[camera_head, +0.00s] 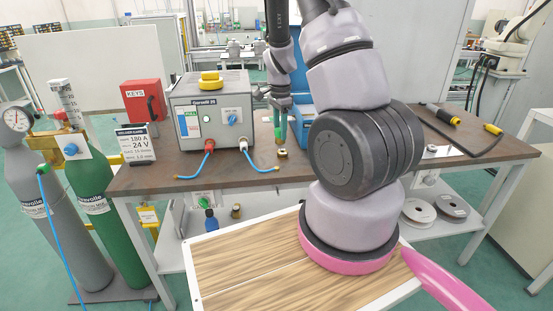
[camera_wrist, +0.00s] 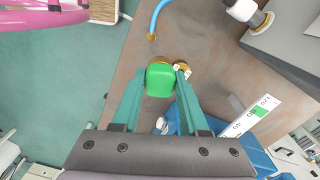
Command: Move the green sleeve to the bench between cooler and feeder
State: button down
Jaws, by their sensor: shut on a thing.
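The green sleeve (camera_wrist: 159,80) shows in the wrist view as a bright green block between the two teal fingers of my gripper (camera_head: 281,133). My gripper is shut on it, over the bench (camera_head: 205,170). Small brass parts (camera_wrist: 183,68) lie beside the sleeve in the wrist view; a brass piece (camera_head: 282,153) also shows under the fingertips in the head view. I cannot tell whether the sleeve touches the bench. A grey box unit (camera_head: 212,112) with a blue knob stands left of my gripper. A blue box (camera_head: 300,122) stands behind it, partly hidden by my arm.
A blue hose (camera_head: 190,177) and another hose (camera_head: 262,169) run from the grey unit onto the bench. A red KEYS box (camera_head: 143,100) and a display sign (camera_head: 135,145) stand at left. Gas cylinders (camera_head: 95,205) stand beyond the bench's left end. A tool (camera_head: 440,114) lies at right.

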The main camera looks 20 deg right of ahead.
jog(key=m, duration=0.1)
jog(key=d+m, duration=0.1)
jog(key=m, duration=0.2)
jog(key=shift+s+d+r, duration=0.2)
jog(key=shift+s+d, duration=0.1)
jog(key=shift+s, duration=0.1)
notch_tip(320, 180, down, 10)
jog(key=shift+d+r, duration=0.1)
jog(key=c, duration=0.7)
grip_release()
